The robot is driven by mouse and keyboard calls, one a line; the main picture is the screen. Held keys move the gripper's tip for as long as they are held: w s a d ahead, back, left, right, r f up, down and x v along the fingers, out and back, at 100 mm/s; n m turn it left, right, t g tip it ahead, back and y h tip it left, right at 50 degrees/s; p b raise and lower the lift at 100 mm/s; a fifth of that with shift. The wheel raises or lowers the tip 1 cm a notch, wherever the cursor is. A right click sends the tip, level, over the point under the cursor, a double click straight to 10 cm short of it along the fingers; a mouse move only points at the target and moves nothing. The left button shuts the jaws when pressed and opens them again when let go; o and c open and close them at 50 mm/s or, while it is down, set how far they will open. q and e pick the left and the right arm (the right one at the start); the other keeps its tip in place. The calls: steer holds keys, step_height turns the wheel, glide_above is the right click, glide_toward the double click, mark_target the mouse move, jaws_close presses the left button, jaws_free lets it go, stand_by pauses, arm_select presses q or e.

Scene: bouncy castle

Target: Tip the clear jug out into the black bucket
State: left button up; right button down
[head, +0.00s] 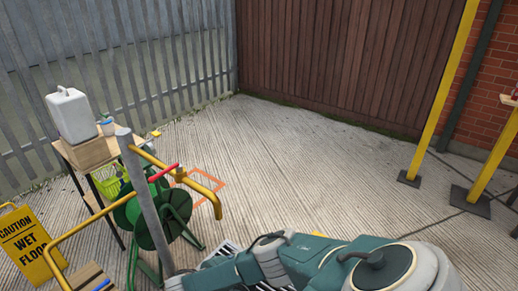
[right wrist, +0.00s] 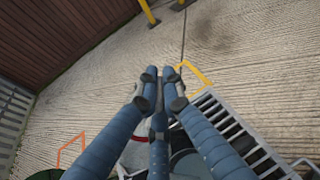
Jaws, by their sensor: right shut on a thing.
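The head view shows only a teal and grey arm of mine along the bottom, without fingertips. My left gripper is not in view. I cannot pick out the clear jug in either view. A dark rounded shape (right wrist: 188,166) shows low in the right wrist view, partly behind the fingers; I cannot tell if it is the black bucket.
A green hose reel (head: 148,222) stands left of centre behind a grey post and yellow rails. A wooden table (head: 84,152) carries a white canister (head: 71,116). A wet-floor sign (head: 30,245) stands at lower left. A grate (right wrist: 232,128) lies right. The concrete middle is clear.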

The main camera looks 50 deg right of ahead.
steer(key=shift+a+r+h, duration=0.25)
steer(key=shift+a+h, duration=0.05)
steer(key=shift+w+a+r+h, duration=0.1)
steer(key=shift+a+r+h, duration=0.2)
steer(key=shift+h, duration=0.3)
steer(key=shift+w+a+r+g+h+b, duration=0.1)
steer(key=shift+a+g+h+b, duration=0.3)
steer(key=shift+h+b, duration=0.4)
steer(key=a+r+h+b, duration=0.1)
steer(key=h+b, duration=0.1)
steer(key=b, duration=0.1)
steer(key=shift+w+a, duration=0.1)
steer(key=shift+a, duration=0.05)
steer(key=shift+r, duration=0.1)
steer(key=shift+a+b, duration=0.1)
steer(key=shift+b, duration=0.2)
